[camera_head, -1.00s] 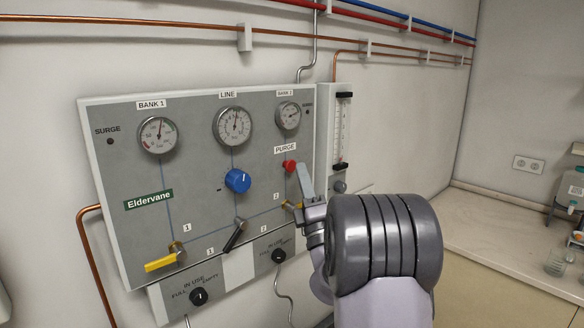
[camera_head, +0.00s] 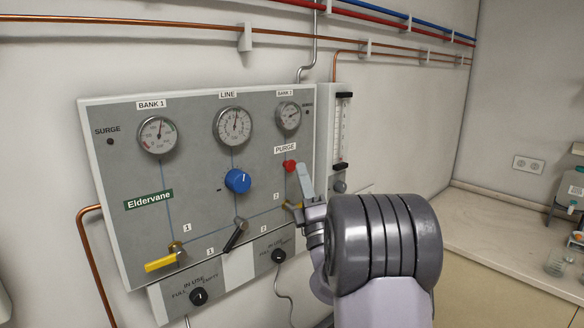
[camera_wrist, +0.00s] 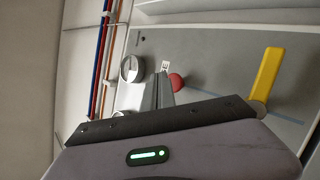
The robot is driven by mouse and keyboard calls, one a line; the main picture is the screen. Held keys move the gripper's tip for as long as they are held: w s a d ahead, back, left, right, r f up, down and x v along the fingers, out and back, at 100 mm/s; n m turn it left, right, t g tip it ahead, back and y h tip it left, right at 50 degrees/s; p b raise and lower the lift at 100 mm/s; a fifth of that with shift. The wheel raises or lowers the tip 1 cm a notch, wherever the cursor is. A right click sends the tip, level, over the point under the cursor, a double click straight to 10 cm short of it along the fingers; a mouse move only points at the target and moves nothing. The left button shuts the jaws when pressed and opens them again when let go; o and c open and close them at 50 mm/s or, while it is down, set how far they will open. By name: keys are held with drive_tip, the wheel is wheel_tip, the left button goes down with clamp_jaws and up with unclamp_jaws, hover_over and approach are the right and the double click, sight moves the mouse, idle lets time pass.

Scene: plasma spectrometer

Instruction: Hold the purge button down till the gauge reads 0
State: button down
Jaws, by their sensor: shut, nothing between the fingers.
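The red purge button (camera_head: 290,166) sits under the PURGE label on the right of the grey panel (camera_head: 200,215). Above it is the BANK 2 gauge (camera_head: 289,116). The LINE gauge (camera_head: 233,126) and BANK 1 gauge (camera_head: 158,135) are further left; their needles point roughly upward, but the readings are too small to tell. My gripper (camera_head: 301,168) is shut and empty, its fingertips just right of the button. In the wrist view the fingers (camera_wrist: 160,78) are beside the red button (camera_wrist: 177,82) and partly overlap it. I cannot tell whether they touch it.
A blue knob (camera_head: 238,181) is left of the button. A yellow lever (camera_head: 165,261) and a black lever (camera_head: 235,236) are lower on the panel. Another yellow lever (camera_wrist: 265,74) is near my gripper in the wrist view. A flow tube (camera_head: 342,130) stands at the right.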

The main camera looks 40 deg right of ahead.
drive_tip(key=shift+w+y, duration=0.1)
drive_tip(key=shift+y, duration=0.2)
drive_tip(key=shift+w+p, duration=0.35)
drive_tip(key=shift+w+p, duration=0.45)
drive_tip(key=shift+w, duration=0.15)
idle(0.4)
drive_tip(key=shift+s, duration=0.15)
idle(3.2)
drive_tip(key=shift+s+b, duration=0.3)
drive_tip(key=shift+s, duration=0.55)
drive_tip(key=s+b, duration=0.1)
drive_tip(key=s, duration=0.4)
drive_tip(key=shift+d, duration=0.2)
